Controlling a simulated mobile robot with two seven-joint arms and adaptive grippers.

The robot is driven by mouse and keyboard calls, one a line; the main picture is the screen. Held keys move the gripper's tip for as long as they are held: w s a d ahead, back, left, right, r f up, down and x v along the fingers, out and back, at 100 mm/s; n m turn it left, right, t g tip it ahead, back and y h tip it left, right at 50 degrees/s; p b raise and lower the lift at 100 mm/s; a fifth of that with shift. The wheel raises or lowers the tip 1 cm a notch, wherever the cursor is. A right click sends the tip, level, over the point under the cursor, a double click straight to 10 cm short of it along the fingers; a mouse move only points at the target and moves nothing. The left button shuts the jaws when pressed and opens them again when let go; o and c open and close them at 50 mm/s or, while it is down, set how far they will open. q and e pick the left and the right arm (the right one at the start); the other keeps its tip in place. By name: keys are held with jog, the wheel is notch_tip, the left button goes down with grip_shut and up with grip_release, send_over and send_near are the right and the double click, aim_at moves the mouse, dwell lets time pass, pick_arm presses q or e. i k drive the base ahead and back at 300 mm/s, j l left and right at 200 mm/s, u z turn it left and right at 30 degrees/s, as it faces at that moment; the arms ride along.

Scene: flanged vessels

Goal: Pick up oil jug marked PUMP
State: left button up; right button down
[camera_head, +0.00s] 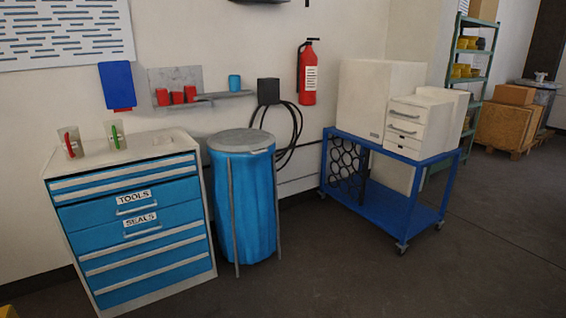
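I see no jug with a readable PUMP mark in the head view. Two small pale containers stand on top of the blue drawer cabinet (128,231). The left container (70,142) has a red and a green part on it, and the right container (115,134) has a green part. They are too small to tell whether they are jugs or bear lettering. Neither of my grippers is in view.
A blue lidded bin (243,195) stands right of the cabinet. A blue cart (413,213) holds white boxes. The floor (350,275) in front is mostly clear.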

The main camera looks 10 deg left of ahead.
aim_at(114, 129)
jog(key=i+j+u, duration=0.1)
jog(key=i+u, duration=0.6)
jog(key=i+l+u, duration=0.15)
jog(key=i+u, duration=0.2)
